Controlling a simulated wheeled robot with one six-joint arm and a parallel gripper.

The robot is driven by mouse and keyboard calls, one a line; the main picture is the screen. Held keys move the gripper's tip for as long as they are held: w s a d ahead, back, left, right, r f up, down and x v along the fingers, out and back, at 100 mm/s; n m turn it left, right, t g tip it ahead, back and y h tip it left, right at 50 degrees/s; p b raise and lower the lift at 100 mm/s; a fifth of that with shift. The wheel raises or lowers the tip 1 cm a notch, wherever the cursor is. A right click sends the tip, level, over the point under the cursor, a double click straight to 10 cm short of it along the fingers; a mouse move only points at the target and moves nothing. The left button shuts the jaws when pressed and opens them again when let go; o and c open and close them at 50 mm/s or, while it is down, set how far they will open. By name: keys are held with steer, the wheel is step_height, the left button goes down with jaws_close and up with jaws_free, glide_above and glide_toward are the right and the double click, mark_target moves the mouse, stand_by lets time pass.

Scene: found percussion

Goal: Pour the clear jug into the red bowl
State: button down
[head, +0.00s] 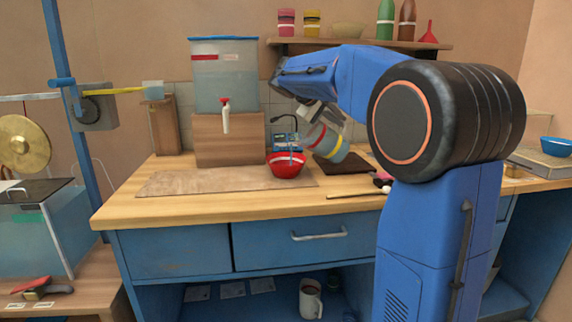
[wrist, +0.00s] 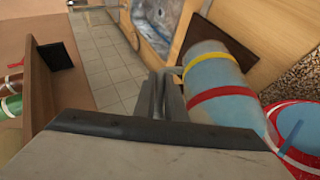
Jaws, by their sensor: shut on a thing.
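The clear jug (head: 326,143), with a red band and a yellow band, is tipped well over in the head view, its mouth toward the left above the red bowl (head: 287,170). My gripper (head: 318,112) is shut on the jug, partly hidden by my arm. In the wrist view the jug (wrist: 215,75) lies beside my gripper (wrist: 168,95) and looks pale blue inside. The red bowl (wrist: 275,112) is at the right edge there, with blue inside it. A thin blue streak runs between jug mouth and bowl; it looks like liquid.
A dark mat (head: 345,164) lies right of the bowl and a brown board (head: 205,181) lies left of it. A water tank (head: 224,75) with a tap stands on a wooden block (head: 222,140) behind. Small items and a thin stick (head: 352,195) lie near the counter's front.

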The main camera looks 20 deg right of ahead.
steer(key=shift+w+a+r+n+h+p, duration=0.1)
steer(key=shift+a+r+n+h+p, duration=0.05)
steer(key=shift+a+h+p, duration=0.25)
steer(key=shift+w+a+r+n+h+p, duration=0.15)
steer(key=shift+a+h+p, duration=0.15)
steer(key=shift+h+p, duration=0.2)
stand_by(3.5)
steer(key=shift+s, duration=0.1)
